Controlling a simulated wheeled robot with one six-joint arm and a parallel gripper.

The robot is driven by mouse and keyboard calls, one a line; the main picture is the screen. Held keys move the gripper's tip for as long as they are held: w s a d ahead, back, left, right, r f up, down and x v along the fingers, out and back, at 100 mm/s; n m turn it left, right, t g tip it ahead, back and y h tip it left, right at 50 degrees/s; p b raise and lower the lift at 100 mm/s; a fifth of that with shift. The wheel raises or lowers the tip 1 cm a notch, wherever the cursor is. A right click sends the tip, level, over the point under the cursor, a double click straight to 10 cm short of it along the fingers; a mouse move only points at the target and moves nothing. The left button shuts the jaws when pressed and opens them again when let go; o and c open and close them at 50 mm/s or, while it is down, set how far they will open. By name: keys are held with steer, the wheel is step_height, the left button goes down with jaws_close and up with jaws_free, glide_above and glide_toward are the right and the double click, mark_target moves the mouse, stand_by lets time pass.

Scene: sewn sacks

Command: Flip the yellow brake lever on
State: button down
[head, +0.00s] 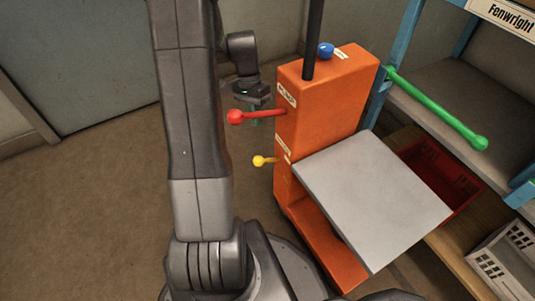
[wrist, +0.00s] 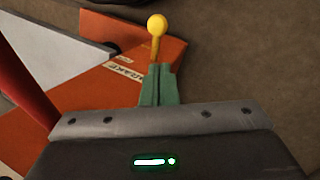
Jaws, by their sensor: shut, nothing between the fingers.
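The yellow brake lever (head: 260,160) is a short stem with a ball end, sticking out to the left from the side of the orange lift body (head: 325,100). In the wrist view the yellow lever (wrist: 157,26) stands just beyond my fingertips, beside a label reading BRAKE (wrist: 124,73). My gripper (wrist: 158,72) has green fingers pressed together with nothing between them. They overlap the lower stem in that view; I cannot tell if they touch it. In the head view my gripper (head: 254,122) is above the yellow lever, partly behind the red lever.
The red lever (head: 255,115) sticks out above the yellow one, close to my gripper. A blue knob (head: 326,50) tops the lift. A grey platform (head: 375,200) juts out to the right. Shelving with a green bar (head: 430,105), a red crate (head: 440,175) and a white crate (head: 505,265) stands right.

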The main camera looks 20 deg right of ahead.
steer(key=b+x, duration=0.4)
steer(key=x, duration=0.6)
steer(key=shift+s, duration=0.15)
steer(key=shift+a+f, duration=0.1)
stand_by(0.4)
steer(key=a+f+b, duration=0.2)
steer(key=a+f, duration=0.2)
steer(key=f, duration=0.7)
steer(key=shift+s+a+f+b, duration=0.15)
steer(key=shift+f+b, duration=0.1)
steer(key=shift+b, duration=0.05)
steer(key=shift+f, duration=0.1)
stand_by(0.6)
